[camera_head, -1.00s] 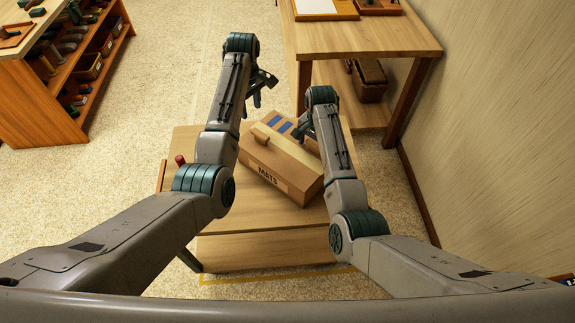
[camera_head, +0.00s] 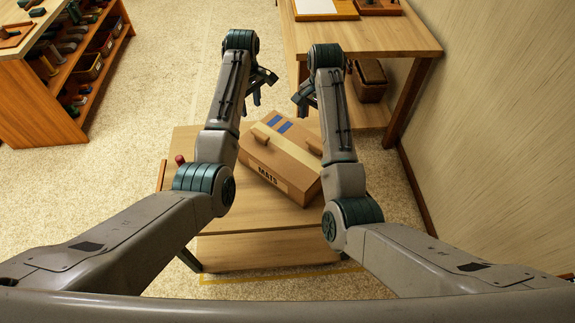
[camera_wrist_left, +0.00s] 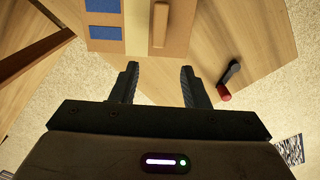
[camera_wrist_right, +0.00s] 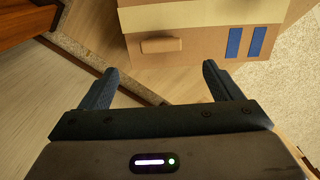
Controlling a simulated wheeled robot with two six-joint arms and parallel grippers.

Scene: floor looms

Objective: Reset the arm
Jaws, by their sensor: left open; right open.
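My left gripper (camera_head: 262,86) is open and empty, raised beyond the far left side of a cardboard box. Its two fingers also show apart in the left wrist view (camera_wrist_left: 158,84). My right gripper (camera_head: 304,99) is open and empty, level with the left one and facing it. Its fingers show apart in the right wrist view (camera_wrist_right: 160,86). The box (camera_head: 284,160), marked "MATS", sits at an angle on a low wooden table (camera_head: 262,218). It has a pale top strip, blue stripes and wooden handles. Neither gripper touches it.
A taller wooden table (camera_head: 375,38) with trays stands at the back right, near the wall (camera_head: 490,110). A shelf unit (camera_head: 60,100) with bins stands at the left. A red-ended object (camera_wrist_left: 223,92) lies on the low table. Carpet between is clear.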

